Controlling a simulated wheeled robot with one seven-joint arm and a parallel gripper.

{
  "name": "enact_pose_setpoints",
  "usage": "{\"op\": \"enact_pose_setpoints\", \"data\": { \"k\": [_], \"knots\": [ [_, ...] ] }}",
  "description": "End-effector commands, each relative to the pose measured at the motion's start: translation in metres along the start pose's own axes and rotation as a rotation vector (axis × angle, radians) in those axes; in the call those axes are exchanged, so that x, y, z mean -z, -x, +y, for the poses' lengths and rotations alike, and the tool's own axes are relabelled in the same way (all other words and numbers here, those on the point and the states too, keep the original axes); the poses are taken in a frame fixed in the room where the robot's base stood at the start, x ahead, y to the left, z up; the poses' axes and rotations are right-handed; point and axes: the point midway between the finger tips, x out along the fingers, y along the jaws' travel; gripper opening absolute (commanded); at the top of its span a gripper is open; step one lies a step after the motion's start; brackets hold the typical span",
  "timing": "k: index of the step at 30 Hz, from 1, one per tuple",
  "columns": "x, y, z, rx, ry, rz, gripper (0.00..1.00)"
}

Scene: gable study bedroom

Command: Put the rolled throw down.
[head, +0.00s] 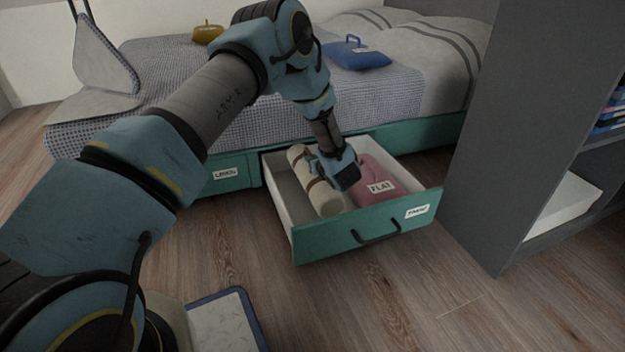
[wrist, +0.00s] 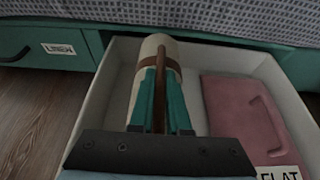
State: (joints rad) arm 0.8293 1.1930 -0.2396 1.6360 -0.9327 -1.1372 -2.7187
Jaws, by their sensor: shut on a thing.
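The rolled throw (head: 326,198) is a cream roll with brown straps and lies lengthwise in the open drawer (head: 313,243), left of the middle. It also shows in the wrist view (wrist: 155,46), partly hidden by my fingers. My gripper (head: 322,170) reaches down into the drawer over the throw. In the wrist view its two teal fingers (wrist: 158,95) are shut on the brown strap or handle along the top of the throw. Whether the throw rests fully on the drawer floor I cannot tell.
A pink flat bag labelled FLAT (head: 376,178) lies in the drawer, right of the throw. The bed (head: 180,85) is behind, with a blue bag (head: 357,55) and a yellow item (head: 207,34) on it. A grey shelf unit (head: 520,130) stands at right. Bare drawer floor shows left of the throw.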

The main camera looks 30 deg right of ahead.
Motion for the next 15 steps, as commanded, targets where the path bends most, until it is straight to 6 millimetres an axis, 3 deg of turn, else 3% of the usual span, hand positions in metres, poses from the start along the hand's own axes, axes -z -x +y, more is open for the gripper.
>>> {"op": "enact_pose_setpoints", "data": {
  "k": [7, 15],
  "knots": [
    [0.014, -0.007, 0.000, 0.000, 0.000, -0.003, 0.00],
    [0.049, -0.021, 0.000, 0.000, 0.000, -0.002, 0.00]
  ]
}}
